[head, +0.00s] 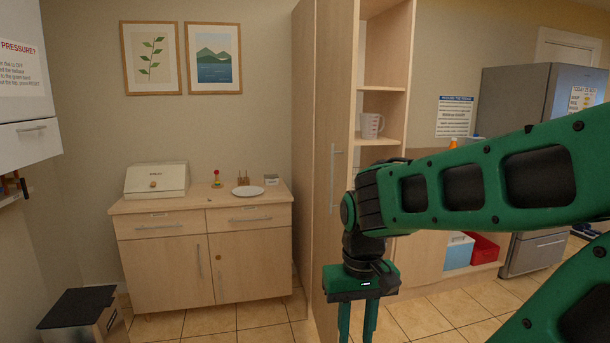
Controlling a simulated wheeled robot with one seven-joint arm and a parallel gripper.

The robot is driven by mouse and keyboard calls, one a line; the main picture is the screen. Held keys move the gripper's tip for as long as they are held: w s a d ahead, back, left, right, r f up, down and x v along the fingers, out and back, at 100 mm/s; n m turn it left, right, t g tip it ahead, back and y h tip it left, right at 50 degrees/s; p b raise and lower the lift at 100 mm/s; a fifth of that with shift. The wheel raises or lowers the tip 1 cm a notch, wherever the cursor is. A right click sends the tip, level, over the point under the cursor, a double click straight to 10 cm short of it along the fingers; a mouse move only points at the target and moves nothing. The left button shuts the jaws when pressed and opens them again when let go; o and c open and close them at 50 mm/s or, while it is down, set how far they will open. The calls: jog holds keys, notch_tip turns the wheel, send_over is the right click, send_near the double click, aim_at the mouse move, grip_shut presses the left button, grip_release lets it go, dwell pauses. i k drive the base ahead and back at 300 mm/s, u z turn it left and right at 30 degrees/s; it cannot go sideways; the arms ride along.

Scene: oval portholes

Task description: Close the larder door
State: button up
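The larder is a tall pale wood cabinet in the middle of the head view. Its tall door (345,60) stands open, with a long vertical metal handle (334,178) on the face I see. To the right of the door, open larder shelves (382,137) show, with a clear measuring jug (371,125) on one. My gripper (358,335) points down in front of the larder's lower part, with a gap between its green fingers. It appears empty, and the fingertips run out of the frame. My wrist and arm hide the larder's lower right.
A low wooden cabinet (210,255) with a bread bin (157,180) and plate (248,191) stands left. A black-lidded bin (80,310) is at lower left. Blue (459,252) and red (484,249) boxes sit low at right, near a grey fridge (520,100). Tiled floor shows between.

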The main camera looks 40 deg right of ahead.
aim_at(337, 22)
jog(key=u, duration=0.1)
jog(key=i, duration=1)
jog(key=z, duration=0.05)
